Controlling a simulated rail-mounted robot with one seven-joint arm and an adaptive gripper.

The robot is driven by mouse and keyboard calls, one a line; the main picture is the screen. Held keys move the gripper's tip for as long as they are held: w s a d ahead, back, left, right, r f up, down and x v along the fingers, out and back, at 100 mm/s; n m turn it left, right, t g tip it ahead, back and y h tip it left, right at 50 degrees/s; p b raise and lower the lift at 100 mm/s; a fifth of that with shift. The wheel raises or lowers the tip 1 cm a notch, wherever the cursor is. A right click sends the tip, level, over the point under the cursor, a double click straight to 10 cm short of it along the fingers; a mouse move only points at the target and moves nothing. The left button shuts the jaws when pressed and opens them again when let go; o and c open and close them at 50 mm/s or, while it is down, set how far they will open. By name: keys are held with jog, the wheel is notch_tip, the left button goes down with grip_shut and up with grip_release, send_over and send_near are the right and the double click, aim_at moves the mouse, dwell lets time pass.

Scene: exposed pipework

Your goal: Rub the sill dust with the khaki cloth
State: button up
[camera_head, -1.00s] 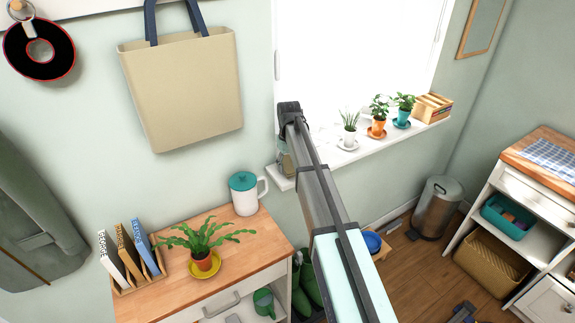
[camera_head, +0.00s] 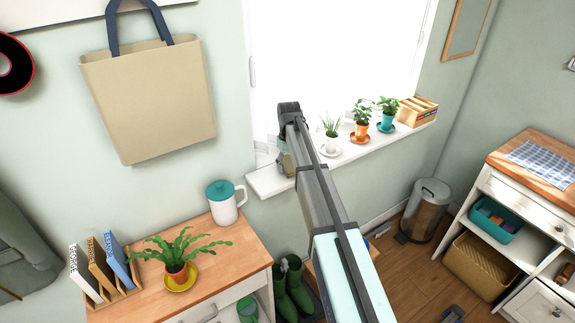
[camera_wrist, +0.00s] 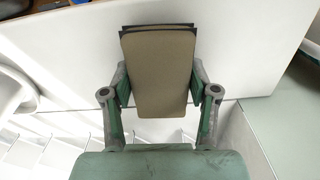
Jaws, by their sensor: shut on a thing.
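My gripper (camera_wrist: 160,88) is shut on the khaki cloth (camera_wrist: 158,70), which shows as a flat, folded pad with dark edges between the two fingers in the wrist view. In the head view my gripper (camera_head: 286,164) is at the left part of the white window sill (camera_head: 266,182), partly hidden by my arm. The pale sill (camera_wrist: 75,55) also lies behind the cloth in the wrist view. I cannot tell whether the cloth touches it. I cannot make out any dust; the cloth and arm cover part of the sill.
Right of my gripper, the sill holds a small white-potted plant (camera_head: 330,140), two more potted plants and a wooden box (camera_head: 416,110). A wooden-topped cabinet (camera_head: 215,258) at lower left bears a teal-lidded jug (camera_head: 225,205), a fern and books. A tote bag (camera_head: 150,100) hangs above.

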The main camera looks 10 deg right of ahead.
jog(key=shift+w+d+r+p, duration=0.15)
jog(key=shift+d+r+p, duration=0.1)
jog(key=shift+p, duration=0.05)
jog(key=r, duration=0.1)
jog(key=r+p, duration=0.1)
jog(key=r, duration=0.1)
jog(key=shift+a+r, duration=0.2)
jog(key=shift+r, duration=0.1)
jog(key=shift+r+p, duration=1.1)
jog(key=shift+r, duration=0.95)
